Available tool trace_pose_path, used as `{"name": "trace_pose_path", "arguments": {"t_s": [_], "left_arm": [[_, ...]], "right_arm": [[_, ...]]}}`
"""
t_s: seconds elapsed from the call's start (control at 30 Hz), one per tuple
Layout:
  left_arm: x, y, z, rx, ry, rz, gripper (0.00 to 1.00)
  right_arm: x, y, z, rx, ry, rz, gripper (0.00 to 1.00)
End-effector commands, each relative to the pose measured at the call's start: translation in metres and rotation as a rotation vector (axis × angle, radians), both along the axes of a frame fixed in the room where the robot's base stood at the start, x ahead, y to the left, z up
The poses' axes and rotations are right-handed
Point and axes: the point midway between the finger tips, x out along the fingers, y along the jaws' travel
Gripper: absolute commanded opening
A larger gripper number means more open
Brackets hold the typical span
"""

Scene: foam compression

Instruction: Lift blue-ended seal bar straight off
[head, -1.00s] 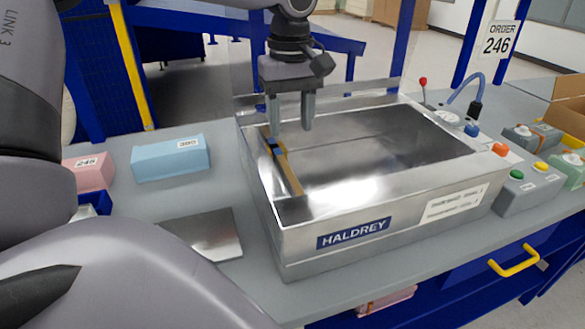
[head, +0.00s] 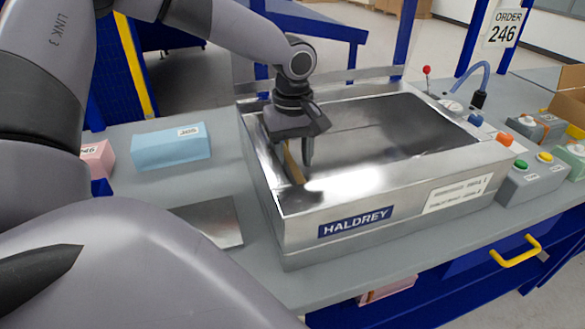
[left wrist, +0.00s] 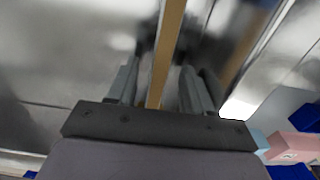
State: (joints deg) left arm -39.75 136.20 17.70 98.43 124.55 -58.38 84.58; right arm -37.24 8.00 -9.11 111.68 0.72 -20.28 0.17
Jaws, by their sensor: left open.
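The seal bar (head: 292,172) is a narrow tan strip along the left inside of the steel chamber marked HALDREY (head: 425,214). Its blue end, seen earlier, is now hidden behind my left gripper (head: 293,158). The left gripper points down into the chamber, over the bar. In the left wrist view the bar (left wrist: 167,50) runs between the two parted fingers of the left gripper (left wrist: 160,75). I cannot tell whether either finger touches it. My right gripper is not in view.
A blue block (head: 170,147) and a pink block (head: 97,160) lie left of the chamber, with a flat metal plate (head: 212,220) nearer. Button boxes (head: 535,180), a red-knobbed lever (head: 426,72) and a blue hose (head: 474,68) stand at the right. The chamber's walls surround the gripper closely on the left.

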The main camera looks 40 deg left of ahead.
Motion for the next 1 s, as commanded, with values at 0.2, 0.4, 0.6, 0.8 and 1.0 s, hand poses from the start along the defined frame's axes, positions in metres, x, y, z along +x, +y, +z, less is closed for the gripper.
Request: {"name": "trace_pose_path", "arguments": {"t_s": [0.2, 0.4, 0.6, 0.8, 1.0], "left_arm": [[0.0, 0.0, -0.008, 0.001, 0.0, 0.0, 0.51], [0.0, 0.0, -0.007, 0.001, 0.0, 0.0, 0.22], [0.0, 0.0, -0.007, 0.0, -0.001, 0.0, 0.0], [0.0, 0.0, -0.006, 0.0, -0.001, 0.0, 0.0], [0.001, 0.0, 0.007, -0.001, -0.005, 0.0, 0.0]], "right_arm": [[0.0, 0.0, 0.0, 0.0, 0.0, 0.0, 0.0], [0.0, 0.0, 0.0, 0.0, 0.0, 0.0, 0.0], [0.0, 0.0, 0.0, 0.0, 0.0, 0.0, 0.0], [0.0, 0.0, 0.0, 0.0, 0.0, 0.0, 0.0], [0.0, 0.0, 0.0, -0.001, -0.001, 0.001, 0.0]]}}
